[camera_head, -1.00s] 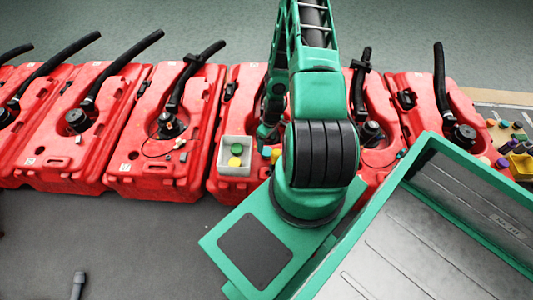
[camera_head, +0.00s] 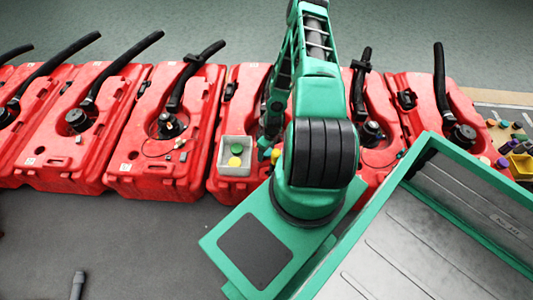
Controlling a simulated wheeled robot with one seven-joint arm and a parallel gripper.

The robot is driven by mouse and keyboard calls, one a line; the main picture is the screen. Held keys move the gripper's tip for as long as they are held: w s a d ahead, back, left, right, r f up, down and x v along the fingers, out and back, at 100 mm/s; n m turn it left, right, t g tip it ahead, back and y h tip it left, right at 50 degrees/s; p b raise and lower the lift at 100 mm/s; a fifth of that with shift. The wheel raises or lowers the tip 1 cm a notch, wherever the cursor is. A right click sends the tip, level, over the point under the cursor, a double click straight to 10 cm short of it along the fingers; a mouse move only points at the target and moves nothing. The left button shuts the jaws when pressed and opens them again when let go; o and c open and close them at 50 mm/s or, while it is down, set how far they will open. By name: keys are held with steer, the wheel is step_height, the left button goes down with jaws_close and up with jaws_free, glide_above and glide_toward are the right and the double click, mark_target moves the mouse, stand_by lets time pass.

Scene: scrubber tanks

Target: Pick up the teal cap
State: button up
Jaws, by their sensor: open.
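My gripper (camera_head: 265,149) is low over the red tank in the middle, just right of a small grey tray. It is open, but its fingertips are small and partly behind my own arm. I cannot make out a teal cap for certain at the gripper; my arm hides part of this tank. A small teal piece (camera_head: 402,153) shows on the tank right of my arm, too small to identify. Small teal-green pieces (camera_head: 518,137) also lie at the far right.
The grey tray (camera_head: 221,157) holds a green cap (camera_head: 237,152) and a yellow cap (camera_head: 234,162). A yellow piece (camera_head: 275,157) is close right of my gripper. Red tanks (camera_head: 150,183) with black hoses stand in a row. A yellow bin (camera_head: 521,165) is at the far right.

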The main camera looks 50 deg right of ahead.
steer(key=c, duration=1.1)
steer(key=shift+r, duration=0.1)
